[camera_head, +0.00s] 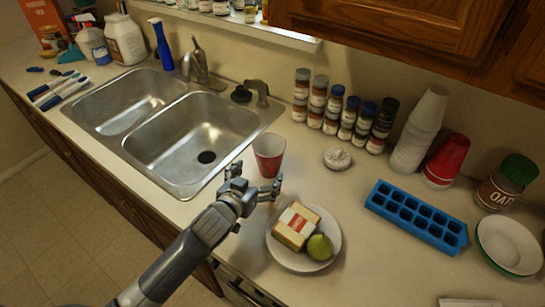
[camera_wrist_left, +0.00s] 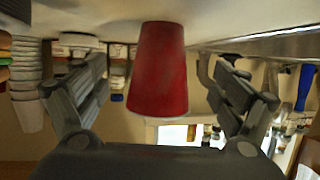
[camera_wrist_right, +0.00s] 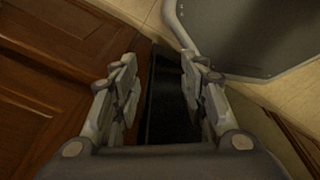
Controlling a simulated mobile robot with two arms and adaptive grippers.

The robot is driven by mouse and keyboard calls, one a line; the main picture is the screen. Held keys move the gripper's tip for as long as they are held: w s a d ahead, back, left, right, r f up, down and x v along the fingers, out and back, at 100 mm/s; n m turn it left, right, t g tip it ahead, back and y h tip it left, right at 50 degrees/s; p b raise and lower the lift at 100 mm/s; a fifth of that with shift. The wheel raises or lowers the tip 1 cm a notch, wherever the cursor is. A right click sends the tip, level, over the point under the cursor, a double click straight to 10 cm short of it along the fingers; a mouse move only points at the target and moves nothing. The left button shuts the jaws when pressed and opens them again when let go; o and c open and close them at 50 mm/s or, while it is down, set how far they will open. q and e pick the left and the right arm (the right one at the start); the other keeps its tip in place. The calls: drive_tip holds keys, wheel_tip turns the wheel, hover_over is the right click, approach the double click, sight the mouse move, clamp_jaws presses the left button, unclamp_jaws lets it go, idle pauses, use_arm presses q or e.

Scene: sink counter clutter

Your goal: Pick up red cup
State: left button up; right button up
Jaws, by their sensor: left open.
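The red cup (camera_head: 269,155), with a pale inside, stands upright on the counter just right of the sink. My left gripper (camera_head: 257,176) is open, low over the counter on the near side of the cup, with its fingers pointing towards it. In the left wrist view, which is upside down, the red cup (camera_wrist_left: 160,75) is between the two spread fingers, with gaps on both sides. My right gripper (camera_wrist_right: 162,90) shows only in its own wrist view, open and empty, away from the cup.
Several spice jars (camera_head: 347,117), a blue ice tray (camera_head: 417,216), white cups (camera_head: 417,130) and another red cup stack (camera_head: 446,160) stand farther right. The double sink (camera_head: 205,135) lies left.

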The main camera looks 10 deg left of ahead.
sight(264, 168)
use_arm(q)
drive_tip(key=shift+x, duration=1.2)
drive_tip(key=shift+w+d, duration=0.1)
drive_tip(key=shift+w, duration=0.2)
drive_tip(key=shift+w+f+p, duration=0.15)
drive_tip(key=shift+w+p, duration=0.1)
drive_tip(key=shift+p, duration=0.05)
drive_tip(key=shift+w+d+p, duration=0.2)
drive_tip(key=shift+w+p, duration=0.5)
drive_tip(key=shift+w, duration=0.45)
drive_tip(key=shift+x, duration=0.95)
drive_tip(key=shift+w+d+f, duration=0.15)
drive_tip(key=shift+w+f, duration=0.15)
drive_tip(key=c, duration=0.8)
use_arm(e)
drive_tip(key=shift+s+a+r, duration=0.15)
drive_tip(key=shift+s+r, duration=1.05)
drive_tip(key=shift+s, duration=0.3)
